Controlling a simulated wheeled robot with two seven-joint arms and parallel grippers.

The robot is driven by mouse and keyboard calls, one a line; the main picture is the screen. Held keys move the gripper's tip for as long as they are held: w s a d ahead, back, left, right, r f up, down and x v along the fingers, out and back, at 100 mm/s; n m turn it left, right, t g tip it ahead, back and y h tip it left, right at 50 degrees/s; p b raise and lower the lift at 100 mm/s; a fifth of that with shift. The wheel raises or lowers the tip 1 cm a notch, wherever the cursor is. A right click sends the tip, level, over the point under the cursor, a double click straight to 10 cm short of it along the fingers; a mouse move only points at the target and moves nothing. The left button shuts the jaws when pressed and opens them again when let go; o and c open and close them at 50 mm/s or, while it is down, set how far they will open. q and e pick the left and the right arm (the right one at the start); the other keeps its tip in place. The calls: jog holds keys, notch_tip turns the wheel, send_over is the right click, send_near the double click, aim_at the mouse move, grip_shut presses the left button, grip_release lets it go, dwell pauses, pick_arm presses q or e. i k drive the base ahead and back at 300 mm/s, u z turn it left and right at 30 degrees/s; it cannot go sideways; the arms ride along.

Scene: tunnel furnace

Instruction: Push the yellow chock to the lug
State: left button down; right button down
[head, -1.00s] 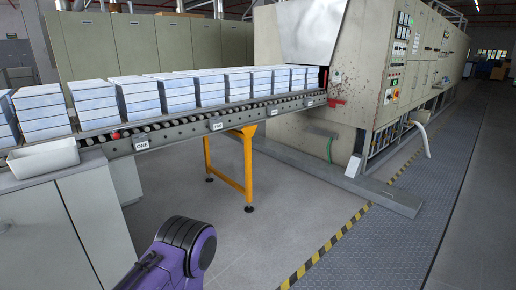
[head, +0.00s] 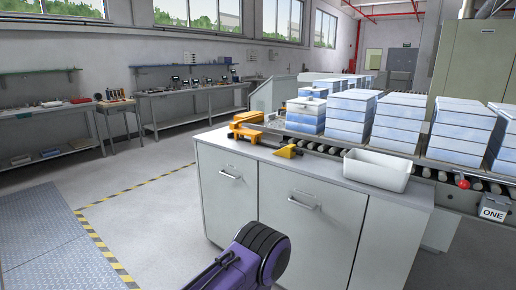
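A small yellow wedge-shaped piece, which looks like the chock (head: 286,151), lies on the light grey cabinet top near the conveyor's near edge. To its left, an orange-yellow device with a dark part (head: 246,127) sits on the same top, beside the conveyor. I cannot tell which part is the lug. A purple arm link of mine with a black joint shows at the bottom. Neither gripper is in view.
A white tray (head: 377,171) stands on the cabinet top (head: 299,165), right of the yellow piece. Stacks of bluish-white blocks (head: 349,117) line the roller conveyor behind. A red ball (head: 463,184) is at the conveyor edge. Floor left of the cabinet is clear.

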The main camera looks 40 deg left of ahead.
aim_at(289, 150)
jog(key=u, duration=0.45)
jog(key=i, duration=1.35)
jog(key=u, duration=0.3)
